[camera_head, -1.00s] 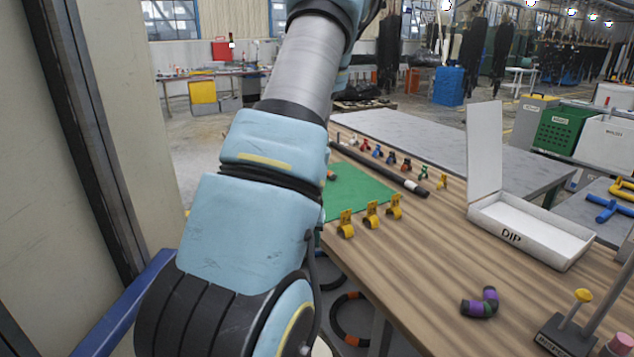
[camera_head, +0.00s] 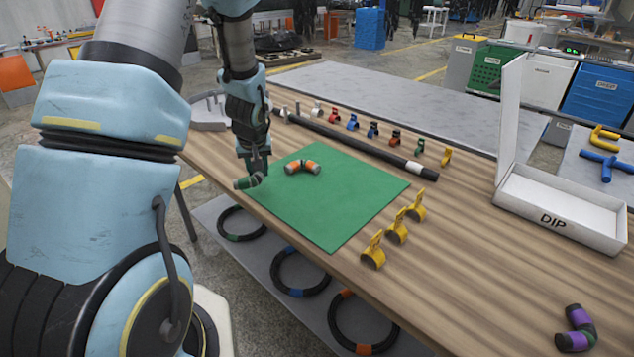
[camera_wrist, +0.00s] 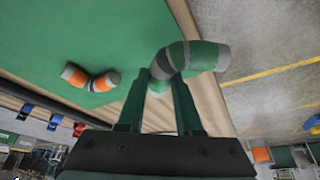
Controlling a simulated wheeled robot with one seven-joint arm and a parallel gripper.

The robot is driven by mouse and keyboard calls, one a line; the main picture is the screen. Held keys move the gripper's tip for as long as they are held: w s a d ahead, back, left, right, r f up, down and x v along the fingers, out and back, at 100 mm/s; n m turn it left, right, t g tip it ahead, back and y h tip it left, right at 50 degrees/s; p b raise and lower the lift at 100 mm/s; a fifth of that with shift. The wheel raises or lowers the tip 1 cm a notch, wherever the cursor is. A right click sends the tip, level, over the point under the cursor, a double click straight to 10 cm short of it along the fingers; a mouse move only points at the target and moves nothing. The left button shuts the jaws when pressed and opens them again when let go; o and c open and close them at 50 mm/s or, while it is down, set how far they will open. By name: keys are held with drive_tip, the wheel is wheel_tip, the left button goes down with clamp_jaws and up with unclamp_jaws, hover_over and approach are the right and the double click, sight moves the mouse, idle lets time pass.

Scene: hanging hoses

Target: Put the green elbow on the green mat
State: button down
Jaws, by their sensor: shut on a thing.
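My gripper (camera_head: 257,168) is shut on the green elbow (camera_head: 249,181), a bent piece with green and grey bands. In the wrist view the elbow (camera_wrist: 205,56) sits between the tips of my gripper (camera_wrist: 172,76), its free end pointing right. The green mat (camera_head: 325,205) lies flat on the wooden table. The elbow is at the mat's left edge in the head view. In the wrist view the mat (camera_wrist: 60,30) is to the left, and the elbow appears across the wooden table edge and the floor. Its exact height is hard to tell.
An orange-and-grey elbow (camera_head: 303,167) lies on the mat's far part. A black hose (camera_head: 360,145) lies behind it, with several coloured clips beyond. Yellow clips (camera_head: 396,232) stand right of the mat. A white DIP box (camera_head: 560,205) and purple elbow (camera_head: 577,328) are farther right. The mat's near part is clear.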

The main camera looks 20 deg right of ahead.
drive_tip(key=s+d+r, duration=0.1)
drive_tip(key=d+r, duration=0.1)
drive_tip(key=d, duration=0.8)
wheel_tip(320, 180, up, 4)
drive_tip(key=m, duration=0.2)
hover_over(353, 191)
drive_tip(key=s, duration=0.1)
drive_tip(key=shift+h, duration=0.3)
drive_tip(key=f+p, duration=0.1)
drive_tip(key=f, duration=0.2)
drive_tip(key=f+p, duration=0.1)
drive_tip(key=f, duration=0.6)
drive_tip(key=shift+s+a+p, duration=0.2)
drive_tip(key=shift+a+p, duration=0.05)
drive_tip(key=shift+p, duration=0.15)
drive_tip(key=shift+f, duration=0.15)
drive_tip(key=c, duration=0.6)
unclamp_jaws()
drive_tip(key=shift+r, duration=0.2)
